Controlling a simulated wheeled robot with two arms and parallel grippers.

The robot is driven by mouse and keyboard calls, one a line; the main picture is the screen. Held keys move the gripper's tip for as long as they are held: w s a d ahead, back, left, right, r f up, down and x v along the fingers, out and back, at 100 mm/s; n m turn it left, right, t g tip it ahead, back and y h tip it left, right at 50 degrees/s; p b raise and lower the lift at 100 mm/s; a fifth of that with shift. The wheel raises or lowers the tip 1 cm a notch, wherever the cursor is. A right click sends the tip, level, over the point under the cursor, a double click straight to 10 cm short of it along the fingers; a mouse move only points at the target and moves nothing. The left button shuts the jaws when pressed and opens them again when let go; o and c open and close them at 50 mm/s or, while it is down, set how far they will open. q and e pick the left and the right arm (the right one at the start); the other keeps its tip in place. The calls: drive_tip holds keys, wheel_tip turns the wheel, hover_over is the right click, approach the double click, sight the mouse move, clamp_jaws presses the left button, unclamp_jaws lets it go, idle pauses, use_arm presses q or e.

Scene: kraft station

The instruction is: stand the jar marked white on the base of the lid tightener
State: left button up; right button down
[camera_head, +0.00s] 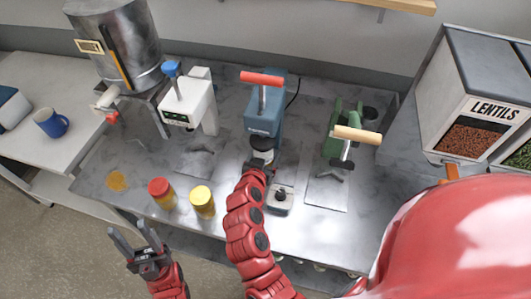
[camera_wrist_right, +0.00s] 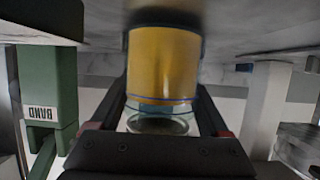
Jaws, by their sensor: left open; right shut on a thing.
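My right gripper (camera_wrist_right: 163,125) is shut on a clear jar (camera_wrist_right: 163,65) with yellow contents. In the right wrist view the jar is upside down in the picture, its end by the tabletop close to a dark round surface; I cannot tell if they touch. No marking on it is readable. In the head view this gripper is at the front of a blue lever machine (camera_head: 264,122) with a red handle, possibly the lid tightener; its label is too small to read. My arm hides its base. My left gripper (camera_head: 134,243) is open and empty at the front left.
A white machine (camera_head: 190,108) stands left of the blue one, a green one (camera_head: 335,128) right. A red-lidded jar (camera_head: 161,193), a yellow-lidded jar (camera_head: 202,202) and a small white device with a dark knob (camera_head: 281,199) stand near the table's front.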

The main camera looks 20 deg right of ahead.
drive_tip(key=shift+f, duration=0.15)
unclamp_jaws()
drive_tip(key=shift+r, duration=0.25)
drive_tip(key=shift+s+a, duration=0.2)
drive_tip(key=shift+a, duration=0.05)
drive_tip(key=b+v, duration=0.3)
drive_tip(key=v, duration=0.7)
drive_tip(key=shift+s+a, duration=0.1)
drive_tip(key=shift+s, duration=0.05)
drive_tip(key=shift+s+a+r, duration=0.2)
drive_tip(key=shift+s+r, duration=0.05)
drive_tip(key=shift+s, duration=0.2)
